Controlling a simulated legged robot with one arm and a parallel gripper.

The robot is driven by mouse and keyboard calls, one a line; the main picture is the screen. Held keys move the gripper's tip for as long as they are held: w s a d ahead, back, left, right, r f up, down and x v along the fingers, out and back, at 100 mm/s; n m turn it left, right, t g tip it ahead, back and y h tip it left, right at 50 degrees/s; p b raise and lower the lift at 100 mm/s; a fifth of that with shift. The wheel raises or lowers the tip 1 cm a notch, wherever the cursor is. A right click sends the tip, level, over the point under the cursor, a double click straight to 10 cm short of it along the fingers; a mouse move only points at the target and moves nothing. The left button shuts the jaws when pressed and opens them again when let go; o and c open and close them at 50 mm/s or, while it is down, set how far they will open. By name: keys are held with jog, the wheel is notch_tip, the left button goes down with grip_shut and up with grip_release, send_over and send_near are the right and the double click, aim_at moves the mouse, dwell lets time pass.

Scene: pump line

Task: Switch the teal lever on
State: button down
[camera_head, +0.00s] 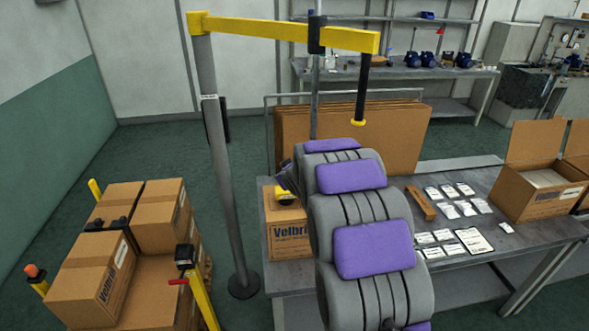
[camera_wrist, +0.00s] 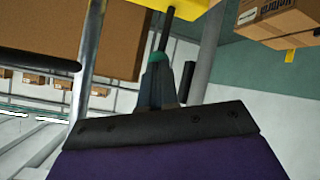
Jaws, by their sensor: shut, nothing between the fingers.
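My gripper (camera_wrist: 157,72) shows in the wrist view as narrow grey fingers, shut and empty, reaching up from a dark plate. In the head view my grey and purple arm hides my gripper, and no teal lever can be made out there.
A yellow beam (camera_head: 285,28) on a grey post (camera_head: 218,160) spans above my arm, with a black bar (camera_head: 362,88) hanging from it. A table (camera_head: 425,262) with packets stands right. Stacked cartons (camera_head: 88,265) and a red lever (camera_head: 178,281) are left. Floor beyond the cartons is open.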

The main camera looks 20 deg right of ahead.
jog(key=w+g+p, duration=0.1)
jog(key=w+a+g+p, duration=0.1)
jog(key=shift+r+n+h+p, duration=0.1)
jog(key=shift+n+h+p, duration=0.2)
jog(key=shift+n, duration=0.1)
jog(key=shift+s+r, duration=0.15)
jog(key=shift+r+p, duration=0.5)
jog(key=shift+r, duration=0.25)
